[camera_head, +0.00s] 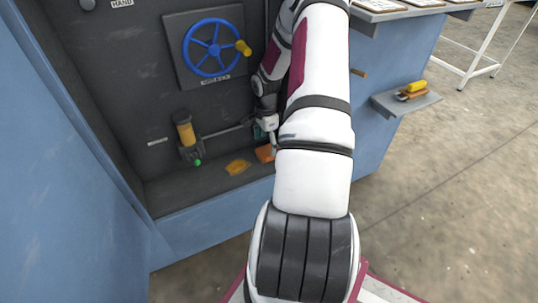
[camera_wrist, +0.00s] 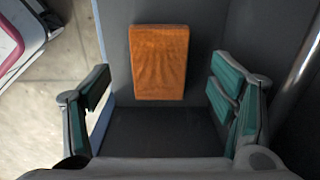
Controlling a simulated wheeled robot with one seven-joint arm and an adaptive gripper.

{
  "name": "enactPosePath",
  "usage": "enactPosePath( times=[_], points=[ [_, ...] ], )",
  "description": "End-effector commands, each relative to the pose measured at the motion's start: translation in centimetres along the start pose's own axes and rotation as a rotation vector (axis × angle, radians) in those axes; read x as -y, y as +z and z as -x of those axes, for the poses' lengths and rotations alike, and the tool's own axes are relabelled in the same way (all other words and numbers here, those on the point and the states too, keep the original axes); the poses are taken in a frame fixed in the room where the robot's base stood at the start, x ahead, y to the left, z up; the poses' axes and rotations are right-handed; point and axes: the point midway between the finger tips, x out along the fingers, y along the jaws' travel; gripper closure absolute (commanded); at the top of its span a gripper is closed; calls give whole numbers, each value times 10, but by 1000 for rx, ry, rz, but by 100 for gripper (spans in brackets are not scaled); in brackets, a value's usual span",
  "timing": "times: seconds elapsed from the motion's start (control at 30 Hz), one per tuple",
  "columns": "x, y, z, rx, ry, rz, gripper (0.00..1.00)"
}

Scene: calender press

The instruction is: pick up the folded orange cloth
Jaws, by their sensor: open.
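The folded orange cloth (camera_wrist: 159,62) lies flat as a neat rectangle on the dark floor of the press recess. In the wrist view it sits in the upper middle, beyond and between the open fingers of my gripper (camera_wrist: 165,100). The fingers, with green pads, stand wide apart and hold nothing. In the head view the cloth (camera_head: 265,153) shows only in part, behind my arm. My gripper (camera_head: 266,135) is also partly hidden there, close to the cloth.
A yellow-orange item (camera_head: 238,167) lies on the recess floor left of the cloth. A yellow cylinder fitting (camera_head: 185,135) and a blue handwheel (camera_head: 213,48) are on the back wall. The blue front lip (camera_head: 215,205) bounds the recess. A side shelf (camera_head: 407,103) stands out at right.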

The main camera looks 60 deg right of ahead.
Motion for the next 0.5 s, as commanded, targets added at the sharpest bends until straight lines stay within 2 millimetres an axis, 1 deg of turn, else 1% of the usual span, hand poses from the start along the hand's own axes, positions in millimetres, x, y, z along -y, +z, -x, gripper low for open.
enactPosePath(
  times=[0.03,0.2,0.3,0.5],
  points=[
    [-1,-1,-12,2,2,-1,22],
    [-1,-2,-32,1,1,0,22],
    [-1,-2,-38,1,1,0,22],
    [-1,-2,-37,0,0,0,22]
  ],
)
